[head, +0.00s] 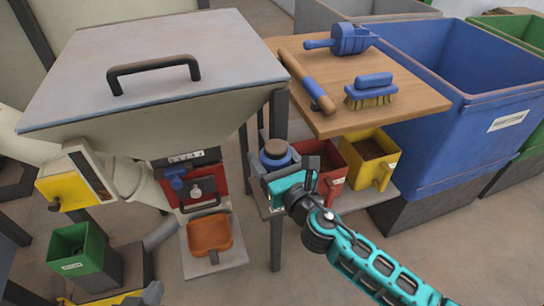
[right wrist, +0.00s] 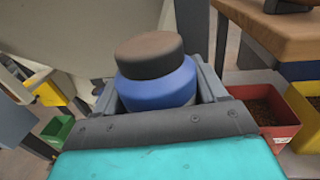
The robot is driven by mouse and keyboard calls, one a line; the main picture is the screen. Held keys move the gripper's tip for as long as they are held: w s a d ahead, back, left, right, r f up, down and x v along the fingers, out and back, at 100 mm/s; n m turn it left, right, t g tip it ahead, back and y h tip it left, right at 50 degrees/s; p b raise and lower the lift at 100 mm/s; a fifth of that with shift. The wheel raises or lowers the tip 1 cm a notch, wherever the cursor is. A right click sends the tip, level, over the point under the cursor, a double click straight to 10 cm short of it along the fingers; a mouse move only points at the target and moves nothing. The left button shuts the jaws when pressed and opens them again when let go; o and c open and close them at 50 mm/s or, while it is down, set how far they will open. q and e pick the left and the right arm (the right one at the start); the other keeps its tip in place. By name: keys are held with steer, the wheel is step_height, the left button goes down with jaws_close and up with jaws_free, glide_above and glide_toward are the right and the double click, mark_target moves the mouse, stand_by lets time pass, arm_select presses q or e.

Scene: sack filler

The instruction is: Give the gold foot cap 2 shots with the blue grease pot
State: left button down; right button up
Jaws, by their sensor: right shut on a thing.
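The blue grease pot (head: 275,154), a round blue body with a brown top, is upright beside the wooden table. My right gripper (head: 279,167) is shut on it, with one finger on each side. The pot also shows in the right wrist view (right wrist: 158,82) between the fingers (right wrist: 163,92). I cannot tell whether its base rests on the low shelf (head: 377,189) or hangs clear. A dark grey part at the bottom edge looks like my left gripper (head: 150,293); its jaws cannot be made out. I cannot pick out the gold foot cap for sure.
The hopper machine (head: 155,75) stands left, with an orange tray (head: 209,233) below its red panel. A red bin (head: 327,178) and a yellow bin (head: 371,158) stand close right of the pot. The wooden table (head: 415,101) overhangs behind. Floor is bare in front.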

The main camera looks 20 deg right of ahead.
mark_target(272, 140)
steer(key=shift+r+p, duration=2.35)
steer(key=shift+r, duration=0.15)
